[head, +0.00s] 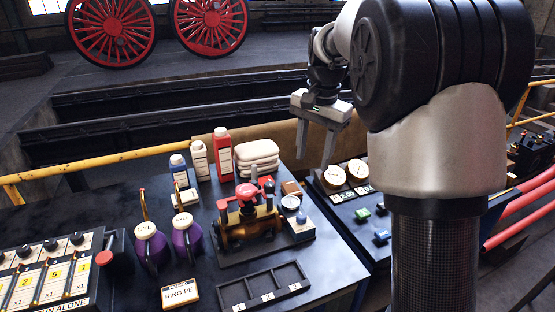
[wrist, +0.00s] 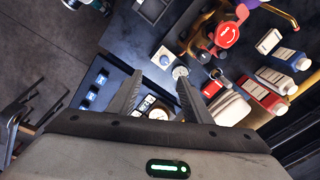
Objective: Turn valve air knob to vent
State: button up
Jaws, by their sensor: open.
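A brass valve (head: 262,232) with red fittings stands on a dark base on the bench; its red top (wrist: 228,35) shows in the wrist view. A round white gauge (head: 291,202) is at its right side, also in the wrist view (wrist: 180,72). In front of the gauge is a pale box with a small blue knob (head: 301,217), also in the wrist view (wrist: 165,60); its markings are too small to read. My gripper (head: 313,162) is open and empty, raised behind and to the right of the valve. In the wrist view, the knob lies just beyond my fingertips (wrist: 160,78).
Purple jugs (head: 187,238) stand left of the valve, with several bottles (head: 222,155) and a folded cloth (head: 257,158) behind it. An empty black tray (head: 262,276) lies in front.

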jog(key=m+g, duration=0.1)
jog(key=m, duration=0.1)
send_near(302, 215)
jog(key=f, duration=0.4)
jog(key=f+b, duration=0.1)
jog(key=f, duration=0.3)
jog(key=shift+a+f, duration=0.2)
jog(key=shift+f, duration=0.2)
jog(key=c, duration=1.1)
jog(key=shift+o, duration=0.2)
jog(key=shift+w, duration=0.1)
jog(key=shift+n, duration=0.4)
jog(key=n+b, duration=0.1)
jog(key=n, duration=1)
jog(key=shift+r, duration=0.1)
